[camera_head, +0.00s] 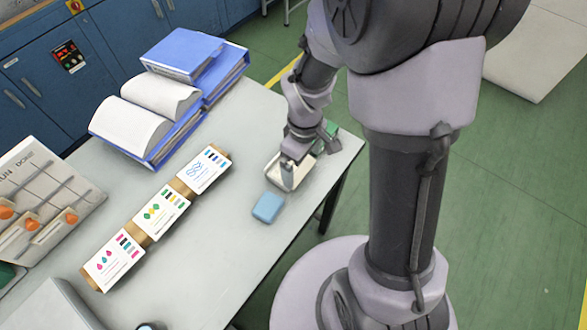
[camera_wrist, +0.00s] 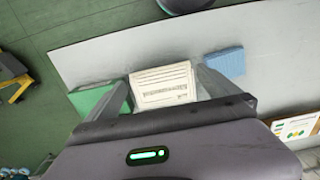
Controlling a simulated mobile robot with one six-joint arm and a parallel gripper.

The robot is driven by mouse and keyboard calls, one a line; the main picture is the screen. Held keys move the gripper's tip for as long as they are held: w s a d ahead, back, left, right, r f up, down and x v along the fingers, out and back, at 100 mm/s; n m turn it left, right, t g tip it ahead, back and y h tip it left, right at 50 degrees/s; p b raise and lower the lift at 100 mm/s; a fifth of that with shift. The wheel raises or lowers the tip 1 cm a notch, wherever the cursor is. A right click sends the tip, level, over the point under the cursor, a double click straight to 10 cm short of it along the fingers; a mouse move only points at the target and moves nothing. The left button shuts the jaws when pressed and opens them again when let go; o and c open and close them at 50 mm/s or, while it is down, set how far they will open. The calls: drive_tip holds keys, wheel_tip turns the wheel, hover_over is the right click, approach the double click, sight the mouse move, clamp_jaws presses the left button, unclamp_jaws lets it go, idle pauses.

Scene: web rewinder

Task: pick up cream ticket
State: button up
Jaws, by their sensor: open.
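The cream ticket (camera_wrist: 163,84) lies near the table edge, with printed lines on its face. In the wrist view it sits between the two fingers of my gripper (camera_wrist: 164,78), which is open. In the head view my gripper (camera_head: 288,178) is low over the cream ticket (camera_head: 273,172) and hides part of it. I cannot tell whether the fingers touch it.
A blue block (camera_head: 268,207) and a green block (camera_head: 331,129) flank the ticket; the wrist view also shows the blue (camera_wrist: 225,62) and green (camera_wrist: 97,101) blocks. Printed cards (camera_head: 162,212), blue binders (camera_head: 185,57) and a labelled rack (camera_head: 40,190) stand farther left.

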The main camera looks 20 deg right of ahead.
sight(300, 172)
wheel_tip(300, 172, down, 2)
drive_tip(key=shift+f, duration=0.15)
drive_tip(key=c, duration=0.9)
drive_tip(key=shift+c, duration=0.2)
